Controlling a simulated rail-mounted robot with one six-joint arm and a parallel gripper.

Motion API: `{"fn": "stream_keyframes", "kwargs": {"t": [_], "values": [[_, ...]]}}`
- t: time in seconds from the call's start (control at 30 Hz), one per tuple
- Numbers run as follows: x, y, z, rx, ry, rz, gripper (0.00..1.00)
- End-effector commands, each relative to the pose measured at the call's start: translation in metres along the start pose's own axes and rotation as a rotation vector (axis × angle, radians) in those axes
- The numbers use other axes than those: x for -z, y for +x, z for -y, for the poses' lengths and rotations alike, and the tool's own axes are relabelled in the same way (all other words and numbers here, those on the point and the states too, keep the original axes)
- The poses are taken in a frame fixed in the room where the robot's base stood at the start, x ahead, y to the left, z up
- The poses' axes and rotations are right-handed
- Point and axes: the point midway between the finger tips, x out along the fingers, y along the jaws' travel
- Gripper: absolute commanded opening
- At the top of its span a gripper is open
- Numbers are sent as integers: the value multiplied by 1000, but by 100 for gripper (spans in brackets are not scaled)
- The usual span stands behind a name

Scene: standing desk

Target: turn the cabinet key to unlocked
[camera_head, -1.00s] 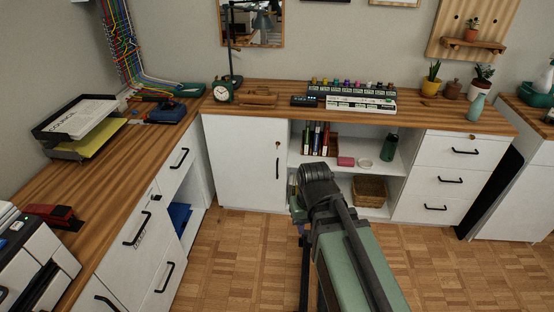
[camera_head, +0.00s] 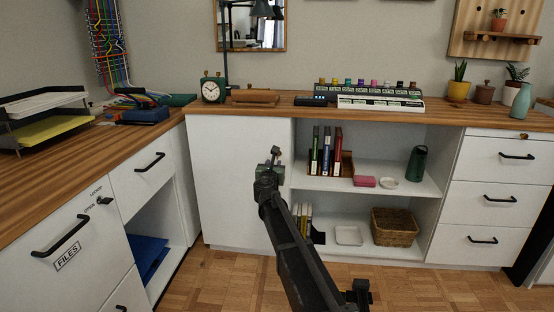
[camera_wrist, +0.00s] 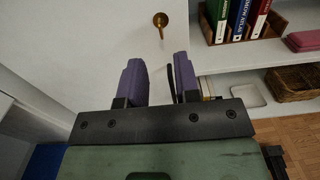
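The cabinet door (camera_head: 232,185) is a plain white panel under the back desk. Its brass key (camera_wrist: 160,20) shows in the wrist view as a round brass head with a short stem below. My gripper (camera_wrist: 158,65) has two purple fingers spread apart with nothing between them. The key lies beyond the fingertips, roughly in line with the gap, and does not touch them. In the head view my gripper (camera_head: 270,163) is in front of the door's right edge, with a small part of the key fitting showing above it. I cannot read the key's lock position.
Open shelves to the right of the door hold upright books (camera_head: 325,152), a wicker basket (camera_head: 395,227) and a green tumbler (camera_head: 417,163). A separate black lock knob (camera_head: 104,200) is on the left desk's drawer unit. The floor in front is clear.

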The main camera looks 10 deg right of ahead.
Motion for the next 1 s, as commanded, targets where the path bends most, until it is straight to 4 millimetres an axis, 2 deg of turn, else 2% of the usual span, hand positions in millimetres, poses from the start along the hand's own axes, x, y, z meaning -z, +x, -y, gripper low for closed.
{"fn": "stream_keyframes", "kwargs": {"t": [0.13, 0.27, 0.5, 0.63, 0.73, 0.93, 1.0], "values": [[0, 5, 0, -2, -2, 1, 30], [0, 23, -2, -3, -4, 1, 30], [0, 80, -2, -3, -6, 1, 30], [0, 103, -2, -3, -7, 1, 30], [0, 109, -1, -3, -7, 1, 30], [0, 108, -1, -4, -7, 1, 30], [0, 108, -1, -4, -7, 1, 19]]}}
